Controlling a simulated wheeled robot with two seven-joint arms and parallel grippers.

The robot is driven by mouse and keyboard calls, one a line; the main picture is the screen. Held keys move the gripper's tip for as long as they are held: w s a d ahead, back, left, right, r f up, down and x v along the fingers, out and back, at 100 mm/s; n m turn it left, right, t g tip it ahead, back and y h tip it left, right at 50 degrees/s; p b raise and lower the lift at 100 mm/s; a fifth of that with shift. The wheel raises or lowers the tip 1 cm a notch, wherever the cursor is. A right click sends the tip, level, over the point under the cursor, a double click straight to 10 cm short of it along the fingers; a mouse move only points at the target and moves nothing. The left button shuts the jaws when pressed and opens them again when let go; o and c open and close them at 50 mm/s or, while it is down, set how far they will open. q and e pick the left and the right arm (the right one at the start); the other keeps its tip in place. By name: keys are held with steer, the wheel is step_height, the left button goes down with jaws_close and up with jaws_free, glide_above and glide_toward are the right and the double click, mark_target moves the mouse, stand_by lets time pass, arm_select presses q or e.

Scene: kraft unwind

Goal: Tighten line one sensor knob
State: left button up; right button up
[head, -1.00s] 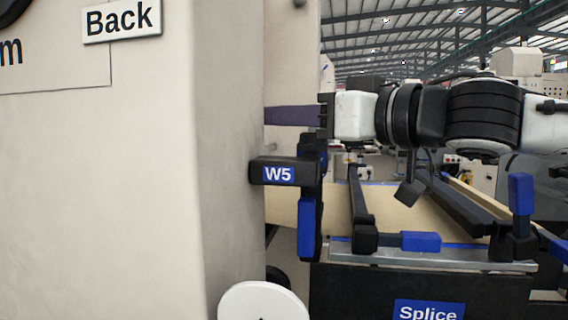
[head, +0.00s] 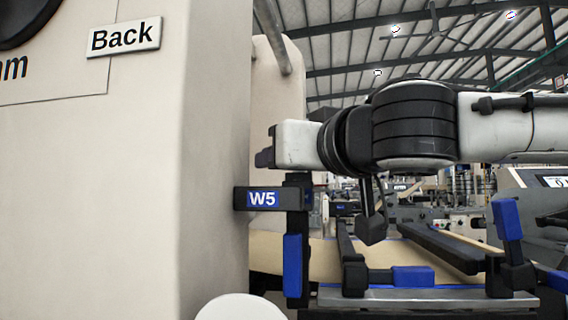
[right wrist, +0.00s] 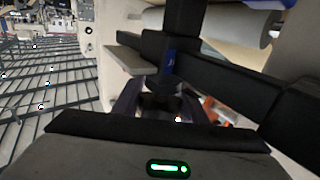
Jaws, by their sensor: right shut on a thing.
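The W5 sensor bracket (head: 262,199) is a black arm with a blue label, joined to a black upright with a blue block (head: 292,262). In the head view my right arm reaches in from the right, and its dark gripper end is just above the bracket; the fingertips are hidden there. In the right wrist view my right gripper (right wrist: 160,106) has its purple-grey fingers closed around a small dark knob (right wrist: 158,102), below a black upright. The knob's details are too dark to make out. My left gripper is not in view.
The large cream machine cabinet (head: 90,200) with a "Back" sign (head: 124,37) fills the left. A splice table edge (head: 420,298) with black rails and blue blocks lies below my arm. A white roller (right wrist: 240,25) is close by in the right wrist view.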

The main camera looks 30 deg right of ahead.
steer(key=shift+s+r, duration=0.1)
steer(key=shift+r, duration=0.35)
steer(key=o, duration=0.9)
steer(key=shift+o, duration=0.8)
steer(key=shift+f, duration=0.25)
steer(key=s, duration=1)
steer(key=shift+a, duration=0.3)
